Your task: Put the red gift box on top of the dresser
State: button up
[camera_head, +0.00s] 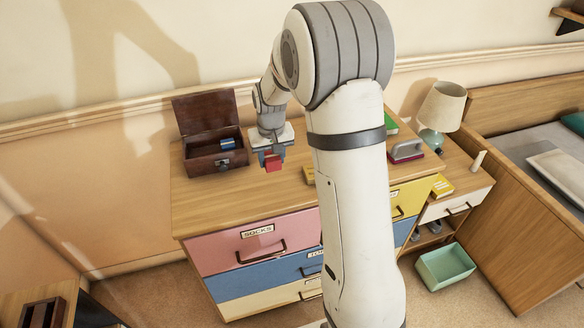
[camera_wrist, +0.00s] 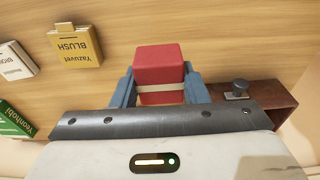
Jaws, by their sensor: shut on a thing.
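The red gift box (camera_wrist: 159,65) is a small red block with a pale band, held between the two blue fingers of my gripper (camera_wrist: 160,88). In the head view the red box (camera_head: 273,163) shows below my gripper (camera_head: 270,152), over the dresser top. The dresser (camera_head: 225,205) has a wooden top and pink, blue, cream and yellow drawer fronts, one labelled SOCKS. I cannot tell for sure whether the box touches the top or hangs just above it.
An open brown wooden chest (camera_head: 215,163) stands left of my gripper. Bare wood lies in front of the chest. A green bin (camera_head: 445,267) is on the floor.

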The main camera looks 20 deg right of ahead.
aim_at(273, 186)
notch_tip(273, 186, down, 9)
jog(key=shift+r+p, duration=0.2)
jog(key=shift+p, duration=0.2)
jog(key=o, duration=0.5)
jog(key=shift+f, duration=0.2)
jog(key=o, duration=0.5)
jog(key=shift+r, duration=0.1)
jog(key=shift+c, duration=0.2)
